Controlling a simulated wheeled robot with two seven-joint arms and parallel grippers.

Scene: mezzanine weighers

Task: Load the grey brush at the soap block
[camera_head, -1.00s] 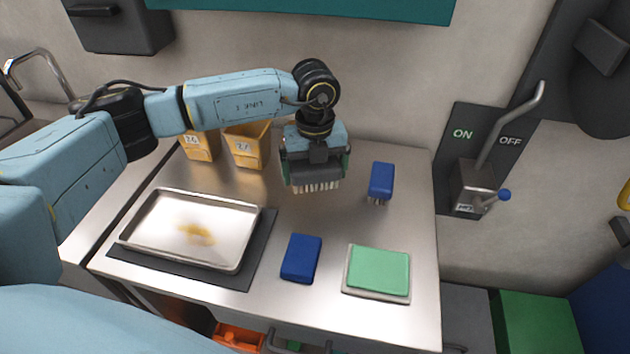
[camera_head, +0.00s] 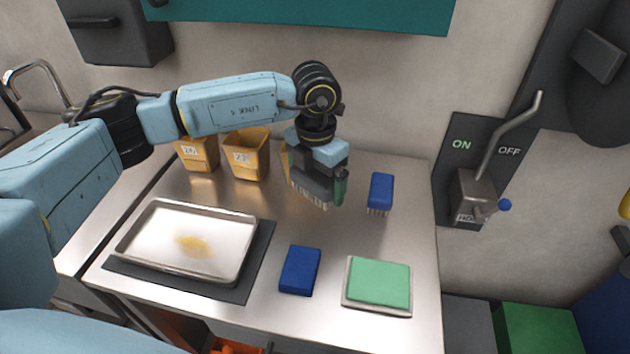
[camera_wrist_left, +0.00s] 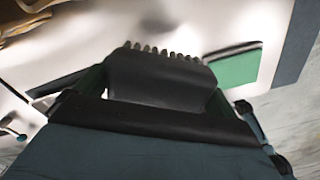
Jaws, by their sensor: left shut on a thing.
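My left gripper (camera_head: 322,172) is shut on the grey brush (camera_head: 312,188) and holds it over the back middle of the steel table, bristles down. In the left wrist view the dark brush (camera_wrist_left: 155,78) lies between the fingers, its pale bristle tips showing along the far edge. A green block, which looks like the soap block (camera_head: 379,283), lies flat on a pale tray at the front right. It also shows in the left wrist view (camera_wrist_left: 234,66), apart from the brush. My right gripper is not in view.
A blue brush (camera_head: 381,192) stands bristles down right of my gripper. A blue block (camera_head: 300,270) lies left of the green one. A stained metal tray (camera_head: 150,250) sits on a dark mat at left. Yellow bins (camera_head: 246,155) stand behind. A lever switch (camera_head: 480,190) is on the wall.

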